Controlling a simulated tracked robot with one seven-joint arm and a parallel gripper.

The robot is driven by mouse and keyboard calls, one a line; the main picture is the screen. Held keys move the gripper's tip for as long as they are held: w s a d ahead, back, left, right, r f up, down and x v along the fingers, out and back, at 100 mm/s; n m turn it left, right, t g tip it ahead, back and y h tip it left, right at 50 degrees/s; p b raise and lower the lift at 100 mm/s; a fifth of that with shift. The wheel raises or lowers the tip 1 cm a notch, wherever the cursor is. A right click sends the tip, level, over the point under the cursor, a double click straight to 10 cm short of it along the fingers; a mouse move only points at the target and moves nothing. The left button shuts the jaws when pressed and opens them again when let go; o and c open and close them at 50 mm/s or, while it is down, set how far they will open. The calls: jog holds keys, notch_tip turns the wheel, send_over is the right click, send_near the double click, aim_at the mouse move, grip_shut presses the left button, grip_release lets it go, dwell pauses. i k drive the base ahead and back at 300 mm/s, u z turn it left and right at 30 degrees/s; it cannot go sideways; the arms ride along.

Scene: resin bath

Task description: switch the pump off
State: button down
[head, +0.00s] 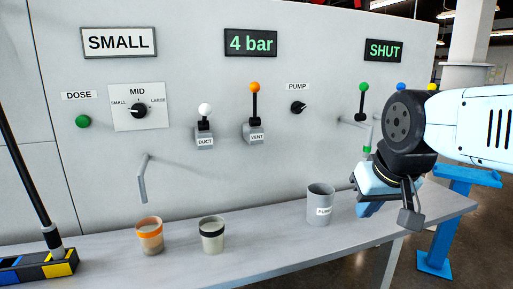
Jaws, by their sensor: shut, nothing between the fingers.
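The pump switch is a small black rotary knob (299,107) on the grey wall panel, under a white label reading PUMP (297,87). A light mark on the knob points to the right and slightly up. My gripper (408,217) is at the right, in front of the panel and above the table's right part, pointing down. It is shut and empty, well to the right of and below the knob, not touching it.
Levers with white (205,110), orange (255,88) and green (363,87) knobs stick out from the panel. Displays read SMALL (119,42), 4 bar (251,43) and SHUT (384,50). An orange-rimmed cup (150,236) and a black-banded cup (212,235) stand on the table (265,240).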

aim_at(297, 107)
jog(key=u, duration=0.65)
jog(key=i, duration=0.1)
jog(key=z, duration=1.9)
jog(key=k, duration=1.65)
jog(key=u, duration=1.15)
jog(key=i, duration=0.8)
jog(key=u, duration=0.1)
